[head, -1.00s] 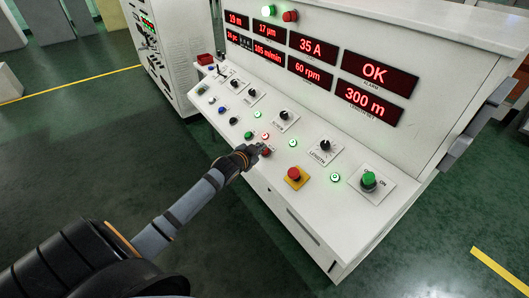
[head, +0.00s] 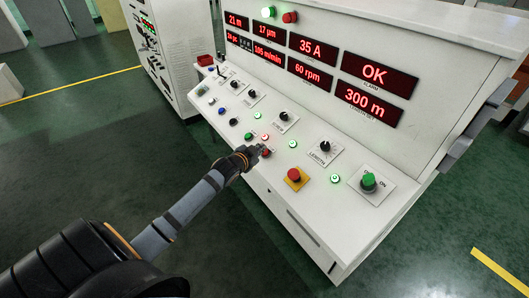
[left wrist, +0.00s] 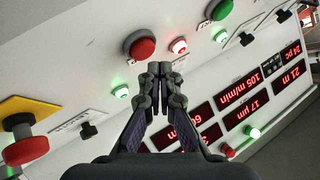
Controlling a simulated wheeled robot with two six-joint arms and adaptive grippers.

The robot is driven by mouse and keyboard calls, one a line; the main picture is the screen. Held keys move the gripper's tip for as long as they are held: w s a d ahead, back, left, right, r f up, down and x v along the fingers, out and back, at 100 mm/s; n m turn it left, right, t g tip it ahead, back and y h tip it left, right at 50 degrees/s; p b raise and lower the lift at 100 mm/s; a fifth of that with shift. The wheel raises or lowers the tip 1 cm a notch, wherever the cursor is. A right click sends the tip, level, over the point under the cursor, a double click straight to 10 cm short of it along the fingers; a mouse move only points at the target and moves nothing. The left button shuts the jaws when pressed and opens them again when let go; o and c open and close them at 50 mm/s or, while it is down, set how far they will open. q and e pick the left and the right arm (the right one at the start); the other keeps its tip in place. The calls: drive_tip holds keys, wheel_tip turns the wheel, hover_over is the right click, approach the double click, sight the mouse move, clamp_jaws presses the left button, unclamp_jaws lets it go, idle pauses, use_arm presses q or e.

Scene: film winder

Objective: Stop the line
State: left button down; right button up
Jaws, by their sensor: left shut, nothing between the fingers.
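The sloped white control desk (head: 225,150) carries a red push button (head: 266,153) beside my left gripper (head: 262,148). In the left wrist view the red button (left wrist: 139,44) sits just up and left of the shut, empty fingertips (left wrist: 160,70). I cannot tell whether they touch it. A green button (left wrist: 218,10) lies farther right in that view. A red emergency-type mushroom button (head: 294,175) stands on a yellow plate; it also shows in the left wrist view (left wrist: 28,148). My right gripper is not in view.
A lit red lamp (left wrist: 179,46) and green lamps (left wrist: 121,91) are close to the fingers. A length knob (head: 325,146) and a green selector (head: 368,181) stand to the right. Red displays (head: 375,74) show OK, 35 A, 60 rpm and 300 m.

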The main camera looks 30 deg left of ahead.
use_arm(q)
drive_tip(key=shift+f, duration=0.15)
drive_tip(key=shift+w+d+f, duration=0.1)
drive_tip(key=shift+w+f, duration=0.1)
drive_tip(key=shift+f, duration=0.05)
drive_tip(key=shift+w+f+b, duration=0.2)
drive_tip(key=shift+f+b, duration=0.25)
drive_tip(key=shift+b, duration=0.15)
idle(0.6)
drive_tip(key=shift+r, duration=0.1)
drive_tip(key=shift+s+r+p, duration=0.4)
drive_tip(key=shift+r+p, duration=0.35)
drive_tip(key=shift+p, duration=0.45)
drive_tip(key=r+p, duration=0.1)
drive_tip(key=p, duration=0.1)
drive_tip(key=s+r+p, duration=0.1)
drive_tip(key=r+p, duration=0.1)
drive_tip(key=s+a+r+p, duration=0.1)
drive_tip(key=p, duration=0.1)
drive_tip(key=shift+r, duration=0.2)
